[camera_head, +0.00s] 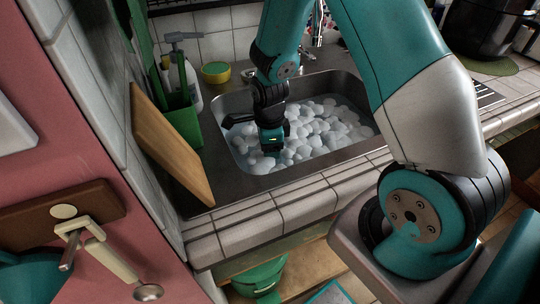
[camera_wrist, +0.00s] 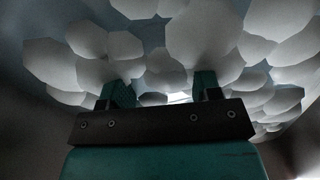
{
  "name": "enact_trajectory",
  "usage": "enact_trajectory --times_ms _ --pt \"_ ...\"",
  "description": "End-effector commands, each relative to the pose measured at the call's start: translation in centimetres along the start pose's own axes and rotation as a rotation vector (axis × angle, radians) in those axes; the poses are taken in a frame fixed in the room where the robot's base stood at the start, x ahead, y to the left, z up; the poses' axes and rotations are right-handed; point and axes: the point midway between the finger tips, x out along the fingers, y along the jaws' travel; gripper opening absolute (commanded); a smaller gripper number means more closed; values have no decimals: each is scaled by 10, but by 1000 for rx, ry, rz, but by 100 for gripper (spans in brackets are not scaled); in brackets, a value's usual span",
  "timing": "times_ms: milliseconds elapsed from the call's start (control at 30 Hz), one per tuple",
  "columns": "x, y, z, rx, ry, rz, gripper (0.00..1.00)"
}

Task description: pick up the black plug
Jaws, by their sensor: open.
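I cannot make out the black plug in either view; white foam (camera_head: 318,132) covers much of the sink and could hide it. My gripper (camera_head: 271,146) points down into the left part of the metal sink (camera_head: 236,104), at the foam. In the wrist view my gripper (camera_wrist: 163,88) has its two teal fingers apart, with their tips reaching among the white foam clumps (camera_wrist: 205,38). No object shows between the fingers.
A wooden board (camera_head: 168,143) leans at the left of the sink, beside a green holder (camera_head: 183,122) and a soap bottle (camera_head: 190,78). A yellow-green tub (camera_head: 216,73) stands behind. The tiled counter edge (camera_head: 285,211) runs in front.

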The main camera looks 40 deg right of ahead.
Motion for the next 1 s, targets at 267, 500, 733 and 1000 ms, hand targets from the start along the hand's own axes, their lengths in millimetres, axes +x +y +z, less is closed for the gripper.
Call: enact_trajectory --times_ms 267,500,733,1000 --pt "6 0 0 0 0 -1 57" --pt "5 0 0 0 0 -1 7" --pt "5 0 0 0 0 -1 4" --pt "-8 -1 0 0 -1 -3 4"
